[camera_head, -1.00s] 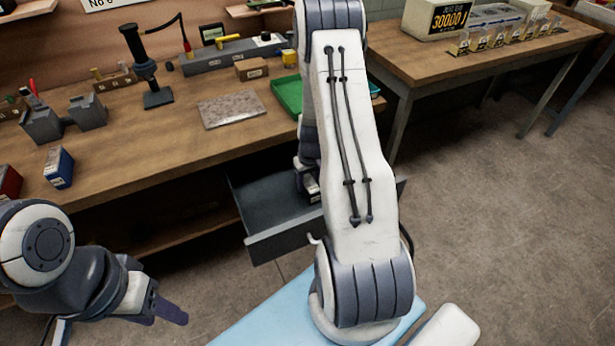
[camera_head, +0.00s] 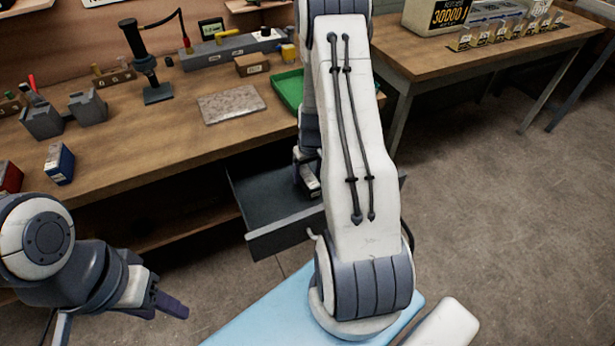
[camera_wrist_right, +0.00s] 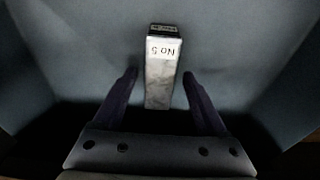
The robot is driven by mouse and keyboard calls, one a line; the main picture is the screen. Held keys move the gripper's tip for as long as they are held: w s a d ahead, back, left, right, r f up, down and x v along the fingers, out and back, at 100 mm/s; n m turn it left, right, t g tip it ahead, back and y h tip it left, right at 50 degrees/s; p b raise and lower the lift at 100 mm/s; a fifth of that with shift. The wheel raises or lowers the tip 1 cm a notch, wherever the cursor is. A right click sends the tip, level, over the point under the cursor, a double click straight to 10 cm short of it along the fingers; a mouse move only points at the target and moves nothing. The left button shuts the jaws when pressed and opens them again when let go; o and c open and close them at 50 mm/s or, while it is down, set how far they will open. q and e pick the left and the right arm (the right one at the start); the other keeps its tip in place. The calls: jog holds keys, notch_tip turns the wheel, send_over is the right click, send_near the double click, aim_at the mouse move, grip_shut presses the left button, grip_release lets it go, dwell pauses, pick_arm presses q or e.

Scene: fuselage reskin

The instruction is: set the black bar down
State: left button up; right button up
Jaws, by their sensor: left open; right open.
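A bar with a white "No 5" label (camera_wrist_right: 160,72) lies on the floor of the open drawer (camera_wrist_right: 85,50) in the right wrist view. Its top end is dark and its long face looks mottled grey in this light. My right gripper (camera_wrist_right: 160,76) is open, with one finger on each side of the bar and a visible gap to each. In the head view the drawer (camera_head: 262,190) is pulled out under the bench, and my right arm hides much of it. My left gripper (camera_head: 170,304) is open and empty at the lower left, away from the bench.
The wooden bench (camera_head: 120,125) carries a grey stone plate (camera_head: 230,104), a green tray (camera_head: 289,92), a black stand (camera_head: 150,70) and a blue box (camera_head: 59,164). The drawer walls stand close around my right gripper. A second table (camera_head: 440,62) is at the right.

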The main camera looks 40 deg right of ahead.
aim_at(310, 178)
notch_tip(310, 178, up, 10)
jog(key=s, duration=0.1)
jog(key=s+a+r+n, duration=0.1)
jog(key=a+r+n, duration=0.15)
jog(key=a, duration=0.55)
jog(key=s+a+r+n+y, duration=0.15)
jog(key=a+r, duration=0.25)
jog(key=a, duration=0.4)
jog(key=s+a+r+n+h, duration=0.1)
jog(key=a+r, duration=0.2)
jog(key=a, duration=0.5)
jog(key=s+a+r+n, duration=0.2)
jog(key=s+a, duration=0.3)
jog(key=s, duration=0.3)
jog(key=s+a+r+n+g, duration=0.1)
jog(key=s+a+n, duration=0.2)
jog(key=s+a, duration=0.2)
jog(key=s+y, duration=0.1)
jog(key=s, duration=0.2)
jog(key=shift+s+r, duration=0.35)
notch_tip(310, 178, up, 3)
jog(key=p, duration=0.3)
jog(key=shift+r, duration=0.1)
